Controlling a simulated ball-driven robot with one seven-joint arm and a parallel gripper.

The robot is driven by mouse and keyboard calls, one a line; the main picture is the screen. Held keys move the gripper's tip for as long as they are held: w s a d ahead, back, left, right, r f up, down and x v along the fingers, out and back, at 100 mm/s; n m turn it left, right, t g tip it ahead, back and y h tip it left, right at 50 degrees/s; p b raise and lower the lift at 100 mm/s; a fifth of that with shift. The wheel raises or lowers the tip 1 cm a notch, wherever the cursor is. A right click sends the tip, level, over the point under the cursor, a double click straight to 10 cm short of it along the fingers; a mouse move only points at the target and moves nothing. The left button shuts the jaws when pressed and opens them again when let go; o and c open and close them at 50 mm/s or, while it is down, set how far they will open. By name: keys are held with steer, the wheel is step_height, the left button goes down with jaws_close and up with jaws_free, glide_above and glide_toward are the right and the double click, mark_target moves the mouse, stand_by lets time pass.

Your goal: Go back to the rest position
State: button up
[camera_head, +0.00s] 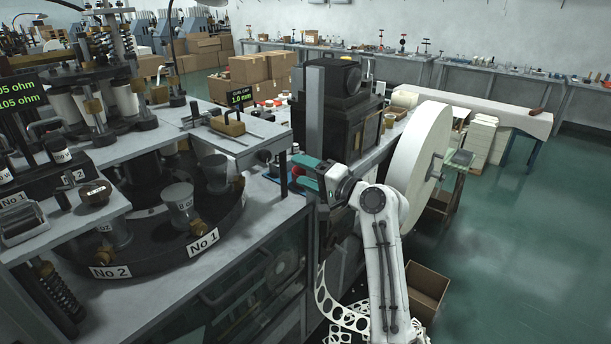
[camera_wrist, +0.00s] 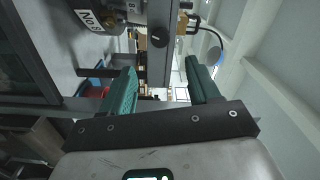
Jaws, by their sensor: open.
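My gripper (camera_head: 299,172) is in front of the cup-forming machine, beside the dark post at the machine's right end. Its two teal fingers are apart in the head view. In the wrist view my gripper (camera_wrist: 163,80) shows both teal fingers spread wide, with nothing held between them. My white arm rises from the lower right of the head view, bent over at its upper joint. A red part shows close by the fingers in the head view; I cannot tell whether it touches them.
The round turntable (camera_head: 150,235) with metal cup molds stands left. A large white paper roll (camera_head: 420,155) is right of my arm. An open cardboard box (camera_head: 428,285) and punched paper scrap (camera_head: 340,312) lie on the floor. The green floor (camera_head: 510,250) at right is clear.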

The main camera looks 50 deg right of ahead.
stand_by(0.6)
steer(key=s+a+f+n+g+y, duration=0.1)
steer(key=s+a+f+n+g, duration=0.3)
steer(key=a+f, duration=0.45)
steer(key=s+a+f+n+g+y, duration=0.1)
steer(key=s+a+f+n+g, duration=0.35)
steer(key=f, duration=0.65)
steer(key=s+a+f+n+g+h, duration=0.1)
steer(key=s+a+f+n+g, duration=0.1)
steer(key=s, duration=0.6)
steer(key=s+a+f+n+g+h, duration=0.1)
steer(key=s+a+f+g, duration=0.2)
steer(key=s, duration=0.6)
steer(key=s+a+f+n+g, duration=0.2)
steer(key=s+f, duration=0.3)
steer(key=s, duration=0.3)
steer(key=shift+s+a+n+g+h, duration=0.2)
steer(key=shift+a+n+g+h, duration=0.2)
steer(key=shift+a+g, duration=0.3)
